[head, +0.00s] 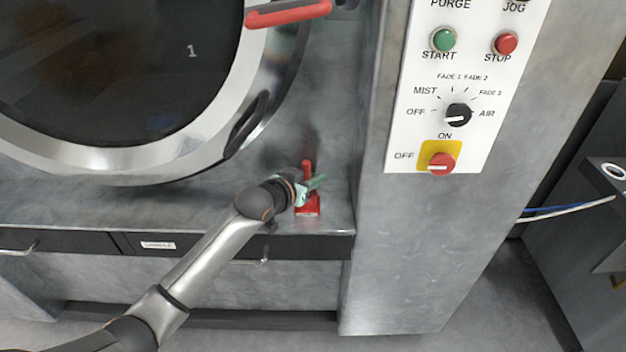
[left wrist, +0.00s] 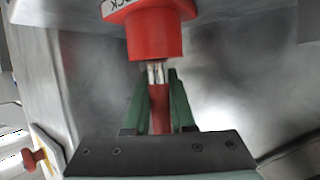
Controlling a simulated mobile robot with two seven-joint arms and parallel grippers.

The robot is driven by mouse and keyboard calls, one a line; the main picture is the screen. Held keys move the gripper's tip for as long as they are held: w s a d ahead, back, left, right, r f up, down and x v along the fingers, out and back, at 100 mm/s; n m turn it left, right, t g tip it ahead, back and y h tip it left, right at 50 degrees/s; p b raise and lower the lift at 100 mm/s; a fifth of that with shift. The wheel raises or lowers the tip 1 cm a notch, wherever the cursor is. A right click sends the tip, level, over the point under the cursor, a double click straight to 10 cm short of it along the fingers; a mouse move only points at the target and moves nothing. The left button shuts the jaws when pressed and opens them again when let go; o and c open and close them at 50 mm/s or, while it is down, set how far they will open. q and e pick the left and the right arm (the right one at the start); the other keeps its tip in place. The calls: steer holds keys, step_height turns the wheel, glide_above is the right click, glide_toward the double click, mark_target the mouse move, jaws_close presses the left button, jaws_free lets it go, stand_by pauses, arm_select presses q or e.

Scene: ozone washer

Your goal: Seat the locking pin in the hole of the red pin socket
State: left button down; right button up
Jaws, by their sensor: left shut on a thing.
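The locking pin has a red handle, and its silver shaft (left wrist: 157,73) shows in the left wrist view. My left gripper (left wrist: 158,97) is shut on the red handle (left wrist: 160,112) between its green fingers. The red pin socket (left wrist: 155,35) is directly beyond the pin, its block carrying partly cut-off lettering. The shaft meets the socket's near edge in the picture; I cannot tell whether its tip is in the hole, which is hidden. In the head view, the gripper (head: 314,184) is just above the red socket (head: 307,207), and the red handle sticks up between the fingers. My right gripper is not in view.
The round washer door (head: 215,130) with a red-handled lever (head: 288,12) is at upper left. A grey pillar (head: 400,250) with the control panel (head: 440,155) stands close to the right of the socket. The ledge front has dark drawers (head: 200,245).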

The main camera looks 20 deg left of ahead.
arm_select(q)
steer(key=shift+f, duration=0.3)
steer(key=shift+f, duration=0.1)
steer(key=c, duration=0.8)
jaws_free()
steer(key=shift+f, duration=0.1)
steer(key=shift+o, duration=0.2)
steer(key=shift+r, duration=0.25)
steer(key=v, duration=1.2)
steer(key=s+d+f+g, duration=0.1)
steer(key=s+f, duration=1.1)
steer(key=f, duration=0.1)
steer(key=s+d+f+n+g+y, duration=0.1)
steer(key=s+d+f+g, duration=0.1)
steer(key=s+f, duration=1)
steer(key=shift+f+g+p, duration=0.3)
steer(key=shift+f+p, duration=0.15)
steer(key=shift+f, duration=0.1)
